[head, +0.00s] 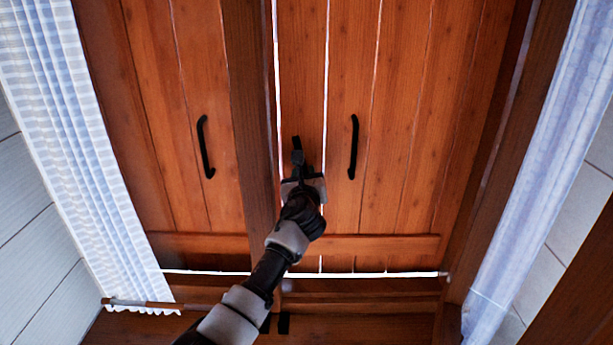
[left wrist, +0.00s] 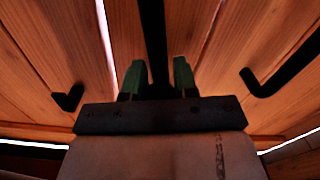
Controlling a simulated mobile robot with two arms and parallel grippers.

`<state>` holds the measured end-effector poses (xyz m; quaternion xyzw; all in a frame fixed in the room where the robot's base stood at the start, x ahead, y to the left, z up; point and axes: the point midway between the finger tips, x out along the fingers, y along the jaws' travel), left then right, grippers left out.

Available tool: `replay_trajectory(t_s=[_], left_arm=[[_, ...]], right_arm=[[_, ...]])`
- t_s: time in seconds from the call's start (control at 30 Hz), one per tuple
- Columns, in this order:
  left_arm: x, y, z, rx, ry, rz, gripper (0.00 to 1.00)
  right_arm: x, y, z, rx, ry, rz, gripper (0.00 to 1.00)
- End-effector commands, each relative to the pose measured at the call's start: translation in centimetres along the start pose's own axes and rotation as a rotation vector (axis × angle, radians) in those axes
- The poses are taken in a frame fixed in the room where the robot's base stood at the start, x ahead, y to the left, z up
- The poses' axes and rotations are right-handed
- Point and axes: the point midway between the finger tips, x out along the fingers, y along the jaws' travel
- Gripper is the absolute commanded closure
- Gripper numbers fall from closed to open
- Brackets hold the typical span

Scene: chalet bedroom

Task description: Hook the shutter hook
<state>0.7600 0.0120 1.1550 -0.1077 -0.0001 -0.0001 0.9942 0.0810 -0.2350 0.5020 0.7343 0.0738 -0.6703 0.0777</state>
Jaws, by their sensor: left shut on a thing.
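The closed wooden shutters fill the head view, with a left leaf (head: 150,90) and a right leaf (head: 410,110). My left gripper (head: 301,170) is in front of them near the middle, between the two black handles. It is shut on a thin black bar, the shutter hook (head: 297,143), whose upper end sticks out past the fingers. In the left wrist view the black bar (left wrist: 153,40) runs upward from between the green-tipped fingers (left wrist: 158,78). The catch for the hook cannot be made out. My right gripper is not in view.
A black handle (head: 205,147) is on the left leaf and another (head: 353,147) on the right. A dark upright post (head: 250,110) runs beside my gripper. Pale curtains hang at left (head: 75,130) and right (head: 545,150). Light shows through gaps between boards and along the bottom.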

Motion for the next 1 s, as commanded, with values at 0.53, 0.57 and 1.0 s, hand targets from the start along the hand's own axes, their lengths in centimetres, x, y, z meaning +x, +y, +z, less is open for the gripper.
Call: replay_trajectory(t_s=[0.53,0.57,1.0], left_arm=[[0.0,0.0,0.0,0.002,0.001,0.0,0.47],[0.0,0.0,0.0,0.002,0.001,0.0,0.47],[-5.0,0.0,-0.1,0.001,0.0,-0.001,0.47]], right_arm=[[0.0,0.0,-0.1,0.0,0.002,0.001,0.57],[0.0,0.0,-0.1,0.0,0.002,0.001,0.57],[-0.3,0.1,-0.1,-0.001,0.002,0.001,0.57]])
